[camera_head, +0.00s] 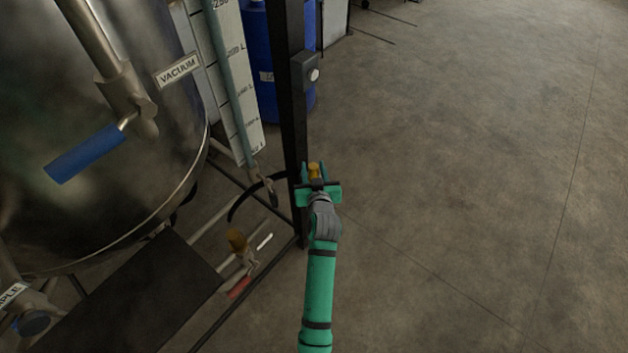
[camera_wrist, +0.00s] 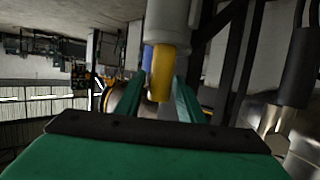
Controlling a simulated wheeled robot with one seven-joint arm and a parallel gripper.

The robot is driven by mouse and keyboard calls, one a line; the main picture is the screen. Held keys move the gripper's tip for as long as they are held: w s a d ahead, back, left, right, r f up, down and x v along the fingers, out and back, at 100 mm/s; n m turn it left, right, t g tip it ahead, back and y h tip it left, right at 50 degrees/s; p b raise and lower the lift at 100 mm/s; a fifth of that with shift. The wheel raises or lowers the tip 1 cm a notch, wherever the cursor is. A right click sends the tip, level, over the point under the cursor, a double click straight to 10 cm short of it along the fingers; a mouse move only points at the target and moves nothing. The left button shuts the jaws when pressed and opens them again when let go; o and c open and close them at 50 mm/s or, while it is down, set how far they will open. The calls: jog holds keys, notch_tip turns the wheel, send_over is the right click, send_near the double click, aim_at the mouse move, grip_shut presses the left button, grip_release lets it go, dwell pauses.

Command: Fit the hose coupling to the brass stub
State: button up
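My gripper (camera_head: 314,172), green, is beside the lower part of the black post. Its two fingers stand on either side of a yellow-brass hose coupling (camera_head: 315,171) and appear closed on it. In the wrist view the coupling (camera_wrist: 161,73) sits between the green fingers (camera_wrist: 160,95), with a pale grey cylindrical part above it. A black hose (camera_head: 240,203) curves from behind the post toward the gripper; its join with the coupling is hidden. The brass stub (camera_head: 237,240) appears on the low pipework left of the post, apart from the gripper, above a red handle (camera_head: 239,288).
The black post (camera_head: 291,100), carrying a small box (camera_head: 306,73), stands between gripper and stub. A steel tank (camera_head: 110,180) with a blue-handled valve (camera_head: 85,153) fills the left. A blue barrel (camera_head: 262,70) is behind. The floor to the right is clear.

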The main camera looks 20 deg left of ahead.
grip_shut()
